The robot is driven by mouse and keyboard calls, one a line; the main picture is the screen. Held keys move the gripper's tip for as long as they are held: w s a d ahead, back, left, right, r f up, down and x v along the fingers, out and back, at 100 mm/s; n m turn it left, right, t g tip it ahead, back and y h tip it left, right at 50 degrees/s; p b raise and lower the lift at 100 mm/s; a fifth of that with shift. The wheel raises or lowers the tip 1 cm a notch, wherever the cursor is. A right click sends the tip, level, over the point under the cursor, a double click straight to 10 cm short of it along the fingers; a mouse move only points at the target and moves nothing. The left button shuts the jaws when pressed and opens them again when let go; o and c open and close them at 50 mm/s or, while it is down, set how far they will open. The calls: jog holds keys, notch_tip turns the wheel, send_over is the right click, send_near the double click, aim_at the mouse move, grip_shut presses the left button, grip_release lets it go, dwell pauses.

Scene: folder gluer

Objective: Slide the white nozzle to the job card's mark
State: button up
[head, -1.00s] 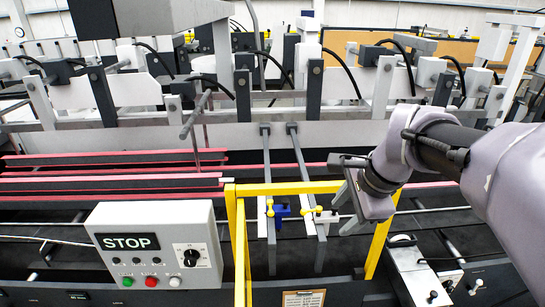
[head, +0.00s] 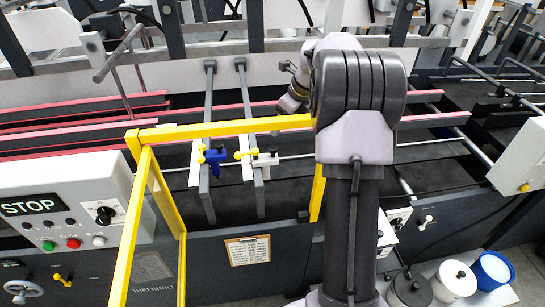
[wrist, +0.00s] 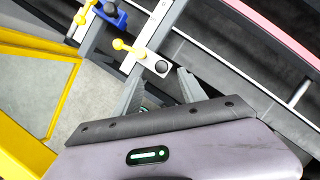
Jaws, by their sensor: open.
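The white nozzle (head: 265,160) is a small white block with a yellow knob, on a grey bar running crosswise at the machine's front. The blue nozzle (head: 212,156) sits to its left on a neighbouring bar. The job card (head: 248,250) is on the front panel below; its print is too small to read. In the wrist view, my gripper (wrist: 160,82) is open and empty. The white nozzle (wrist: 157,66) shows just beyond the fingertips, between them; I cannot tell whether they touch. In the head view my arm hides most of the gripper.
A yellow guard frame (head: 220,127) stands in front and left of the nozzles; its rail also fills the left of the wrist view. A STOP control box (head: 60,205) is at left. Pink-edged belts (head: 80,137) run behind. Pots (head: 452,278) stand at lower right.

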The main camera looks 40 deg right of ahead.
aim_at(273, 147)
jog(key=b+x, duration=0.1)
jog(key=x, duration=0.2)
jog(key=b+x, duration=0.1)
jog(key=x, duration=0.3)
jog(key=s+b+x, duration=0.1)
jog(key=x, duration=0.2)
jog(key=shift+w+d+f+b, duration=0.15)
jog(key=shift+f+b, duration=0.15)
jog(key=shift+f, duration=0.2)
grip_shut()
dwell(0.7)
